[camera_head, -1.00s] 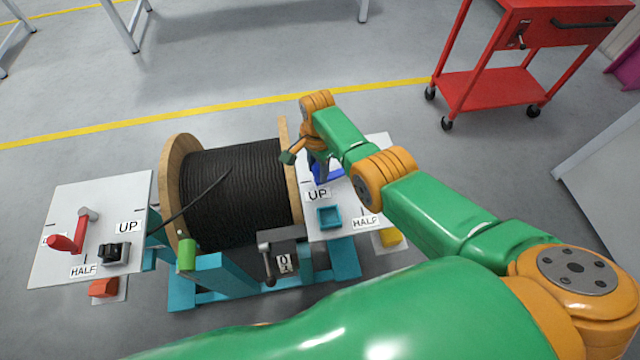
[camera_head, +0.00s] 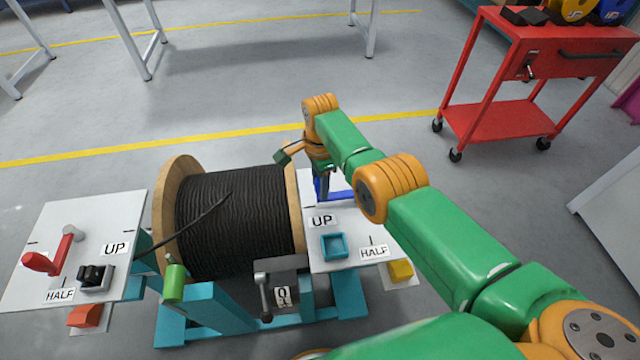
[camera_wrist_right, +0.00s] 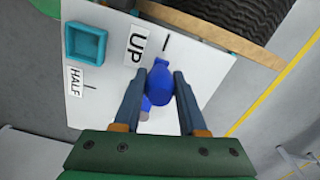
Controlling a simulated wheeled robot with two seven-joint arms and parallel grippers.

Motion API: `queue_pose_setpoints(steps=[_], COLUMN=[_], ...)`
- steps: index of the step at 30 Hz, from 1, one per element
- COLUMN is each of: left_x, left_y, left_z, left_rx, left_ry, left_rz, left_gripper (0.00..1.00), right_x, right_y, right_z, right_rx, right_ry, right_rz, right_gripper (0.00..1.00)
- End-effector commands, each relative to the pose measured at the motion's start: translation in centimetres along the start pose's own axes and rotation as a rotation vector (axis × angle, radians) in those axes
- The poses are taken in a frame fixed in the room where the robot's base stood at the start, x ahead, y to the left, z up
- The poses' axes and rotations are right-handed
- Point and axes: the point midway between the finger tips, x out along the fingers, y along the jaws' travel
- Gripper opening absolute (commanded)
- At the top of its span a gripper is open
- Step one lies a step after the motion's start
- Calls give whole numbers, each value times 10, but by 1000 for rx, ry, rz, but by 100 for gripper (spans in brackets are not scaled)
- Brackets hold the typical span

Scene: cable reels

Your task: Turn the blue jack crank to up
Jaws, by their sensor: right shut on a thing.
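The blue jack crank (camera_head: 338,196) stands on the white panel (camera_head: 318,255) to the right of the cable reel, mostly hidden behind my right gripper in the head view. In the right wrist view its blue handle (camera_wrist_right: 160,82) sits between the two fingers of my right gripper (camera_wrist_right: 166,88), which is shut on it. The UP label (camera_wrist_right: 136,45) and its tick line are just beyond the handle in the wrist view. The HALF label (camera_wrist_right: 74,82) lies farther left on the same panel. My left gripper is not in view.
The wooden cable reel (camera_head: 240,215) stands close to the left of my right gripper. A teal tray (camera_head: 334,245) is fixed on the panel. A red crank (camera_head: 45,262) is on the left panel (camera_head: 85,215). A red cart (camera_head: 500,120) stands at back right.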

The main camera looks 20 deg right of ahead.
Motion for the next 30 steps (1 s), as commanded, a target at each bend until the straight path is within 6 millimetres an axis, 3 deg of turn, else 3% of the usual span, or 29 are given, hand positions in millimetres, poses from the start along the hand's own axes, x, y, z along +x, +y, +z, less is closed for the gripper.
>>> queue_pose_setpoints(steps=[1,2,5,14,21,25,30], left_x=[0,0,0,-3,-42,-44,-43], left_y=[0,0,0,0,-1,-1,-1], left_z=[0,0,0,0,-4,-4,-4], left_rx=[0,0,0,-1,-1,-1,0], left_ry=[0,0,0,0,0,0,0], left_rz=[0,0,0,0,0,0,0], left_gripper=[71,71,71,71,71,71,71], right_x=[-3,-3,-2,-4,-57,-70,-72], right_y=[-2,-3,-2,-1,-2,-2,-1], right_z=[-2,-2,-2,-1,-2,-2,-2], right_rx=[3,2,2,0,1,1,1], right_ry=[6,6,6,3,4,4,4], right_rz=[-10,-10,-9,-5,-8,-7,-5], right_gripper=[0,44,71,71,71,71,71])
